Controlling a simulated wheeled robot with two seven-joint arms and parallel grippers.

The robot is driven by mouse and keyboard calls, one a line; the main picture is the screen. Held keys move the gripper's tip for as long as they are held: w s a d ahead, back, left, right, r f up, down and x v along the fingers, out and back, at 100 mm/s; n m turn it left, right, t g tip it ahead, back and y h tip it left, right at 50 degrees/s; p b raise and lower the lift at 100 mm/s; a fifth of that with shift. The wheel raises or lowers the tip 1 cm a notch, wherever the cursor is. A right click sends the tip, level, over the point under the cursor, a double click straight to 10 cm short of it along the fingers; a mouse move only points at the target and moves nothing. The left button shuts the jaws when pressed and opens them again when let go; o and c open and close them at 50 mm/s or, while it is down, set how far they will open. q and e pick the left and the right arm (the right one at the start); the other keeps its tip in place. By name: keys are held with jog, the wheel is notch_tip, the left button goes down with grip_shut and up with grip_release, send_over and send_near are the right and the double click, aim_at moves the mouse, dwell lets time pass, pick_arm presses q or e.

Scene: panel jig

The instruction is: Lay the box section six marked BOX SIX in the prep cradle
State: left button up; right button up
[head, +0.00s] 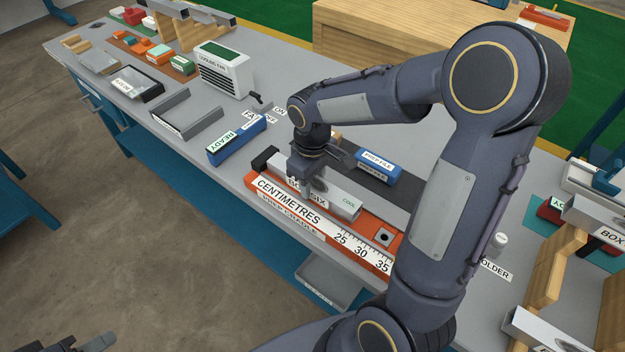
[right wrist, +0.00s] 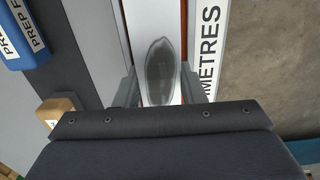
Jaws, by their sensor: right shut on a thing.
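My right gripper (head: 306,190) is shut on the bar from above. In the right wrist view the bar (right wrist: 154,22) runs between the two fingers (right wrist: 162,88), with a dark oval on its face. Dark parts at the bottom left of the head view seem to be my left gripper (head: 72,342).
A blue PREP block (head: 378,166) lies behind the cradle and a blue READY block (head: 236,140) to its left. A grey channel tray (head: 187,115) and a cooling fan (head: 224,70) stand farther back. Wooden racks (head: 556,270) are at the right. A grey bin (head: 328,280) hangs in front.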

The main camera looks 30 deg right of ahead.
jog(key=o, duration=0.9)
jog(key=shift+s+f, duration=0.1)
jog(key=shift+f, duration=0.05)
jog(key=shift+o, duration=1.3)
jog(key=shift+f, duration=0.1)
jog(key=shift+s, duration=0.1)
jog(key=shift+a+f, duration=0.1)
jog(key=shift+r, duration=0.6)
notch_tip(320, 180, up, 11)
jog(key=p, duration=0.2)
jog(key=s+a+m+t+y, duration=0.2)
jog(key=s+m, duration=0.1)
jog(key=s, duration=0.5)
jog(key=s+a+f+m+t+y, duration=0.1)
jog(key=s+a+m+t, duration=0.1)
jog(key=s, duration=0.6)
jog(key=shift+s+m+t+y, duration=0.3)
jog(key=shift+m+t+y, duration=0.1)
jog(key=shift+m+t, duration=0.35)
